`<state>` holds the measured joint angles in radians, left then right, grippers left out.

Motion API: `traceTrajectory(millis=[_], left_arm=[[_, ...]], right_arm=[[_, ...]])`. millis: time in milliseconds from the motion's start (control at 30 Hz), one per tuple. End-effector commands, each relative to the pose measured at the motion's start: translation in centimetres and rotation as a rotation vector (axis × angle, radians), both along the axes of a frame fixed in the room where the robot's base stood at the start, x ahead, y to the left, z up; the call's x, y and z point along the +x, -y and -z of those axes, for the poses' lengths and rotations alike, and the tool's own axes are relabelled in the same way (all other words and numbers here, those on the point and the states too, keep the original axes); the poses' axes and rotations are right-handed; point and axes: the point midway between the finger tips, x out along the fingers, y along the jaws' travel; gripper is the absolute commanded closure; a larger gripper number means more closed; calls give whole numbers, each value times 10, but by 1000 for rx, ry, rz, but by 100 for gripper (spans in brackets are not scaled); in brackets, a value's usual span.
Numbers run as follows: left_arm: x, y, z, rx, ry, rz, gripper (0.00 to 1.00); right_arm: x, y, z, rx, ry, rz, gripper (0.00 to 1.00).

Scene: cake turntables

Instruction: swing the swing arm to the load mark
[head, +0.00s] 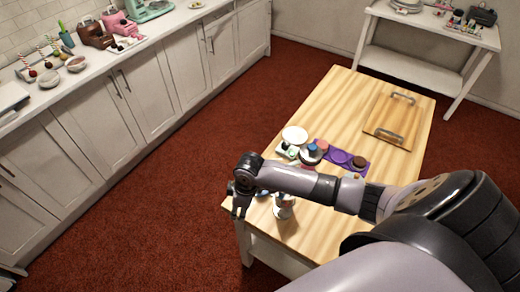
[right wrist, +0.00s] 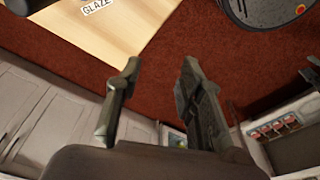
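My right arm reaches in from the right over the wooden table. Its gripper (head: 240,207) hangs at the table's left corner and points down. In the right wrist view the two fingers of this gripper (right wrist: 155,85) stand apart with nothing between them. A white round plate (head: 295,134) on a small stand is on the table behind my forearm; parts near it are hidden by the arm. I cannot make out a swing arm or a load mark. A label reading GLAZE (right wrist: 97,8) lies near the table corner in the right wrist view. My left gripper is not in view.
A purple tray (head: 340,157) with round items lies behind my forearm. A silvery object (head: 283,208) stands beside the gripper. A board with handles (head: 399,117) lies at the table's far end. Red carpet (head: 190,165) is clear between table and counter.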

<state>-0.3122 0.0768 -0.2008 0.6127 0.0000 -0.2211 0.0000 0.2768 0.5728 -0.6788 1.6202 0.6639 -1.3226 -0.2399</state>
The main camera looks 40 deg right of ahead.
Motion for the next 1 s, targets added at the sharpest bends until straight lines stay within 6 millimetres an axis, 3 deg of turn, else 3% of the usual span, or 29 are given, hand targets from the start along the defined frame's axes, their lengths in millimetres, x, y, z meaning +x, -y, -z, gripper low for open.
traceTrajectory(millis=[33, 200, 400, 667, 1000], left_arm=[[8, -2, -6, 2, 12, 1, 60], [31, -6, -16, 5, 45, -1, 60], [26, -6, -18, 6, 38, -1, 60], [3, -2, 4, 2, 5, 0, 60], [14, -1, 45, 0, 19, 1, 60]], right_arm=[[14, 19, -19, -34, -6, -25, 65], [38, 74, -61, -109, -69, -76, 65], [48, 109, -86, -138, -111, -79, 65], [48, 112, -69, -139, -117, -79, 65], [49, 112, -30, -140, -114, -78, 65]])
